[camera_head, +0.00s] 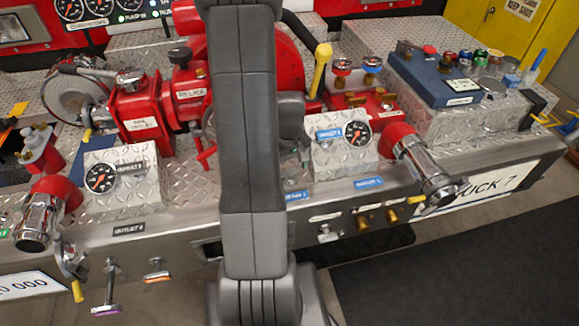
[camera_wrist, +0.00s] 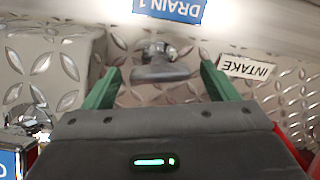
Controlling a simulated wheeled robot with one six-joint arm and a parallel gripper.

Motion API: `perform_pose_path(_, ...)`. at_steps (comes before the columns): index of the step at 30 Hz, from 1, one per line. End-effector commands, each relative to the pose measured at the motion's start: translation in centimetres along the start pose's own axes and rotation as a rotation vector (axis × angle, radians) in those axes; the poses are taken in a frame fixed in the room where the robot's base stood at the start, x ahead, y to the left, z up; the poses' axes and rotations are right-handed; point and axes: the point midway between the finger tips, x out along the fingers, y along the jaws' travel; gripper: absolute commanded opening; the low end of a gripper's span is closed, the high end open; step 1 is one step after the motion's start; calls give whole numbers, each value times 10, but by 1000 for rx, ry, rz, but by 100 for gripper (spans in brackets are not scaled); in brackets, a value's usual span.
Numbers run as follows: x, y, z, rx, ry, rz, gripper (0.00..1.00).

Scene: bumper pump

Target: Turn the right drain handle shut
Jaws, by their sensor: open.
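In the wrist view, a small grey metal drain handle (camera_wrist: 160,70) stands on the diamond-plate deck beside a blue DRAIN 1 label (camera_wrist: 170,8). Its broad grip runs across the picture. My gripper (camera_wrist: 162,82) is open, with one green finger to the left and one to the right of the handle, apart from it. In the head view my arm hides most of this spot; a green bit of my gripper (camera_head: 303,150) shows just right of the arm. I cannot tell from these views whether this is the right drain handle.
An INTAKE label (camera_wrist: 247,67) lies right of the fingers. A diamond-plate box with a gauge (camera_head: 340,150) stands close on the right, and a chrome outlet (camera_head: 425,175) beyond it. Red pump parts (camera_head: 150,115) fill the left. Brass knobs (camera_head: 362,222) stick out of the front panel.

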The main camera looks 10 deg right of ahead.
Motion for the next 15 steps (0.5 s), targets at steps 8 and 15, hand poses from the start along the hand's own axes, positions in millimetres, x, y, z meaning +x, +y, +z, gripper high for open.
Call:
perform_pose_path(8,2,0,0,0,0,0,80)
perform_pose_path(15,2,0,0,0,0,0,37)
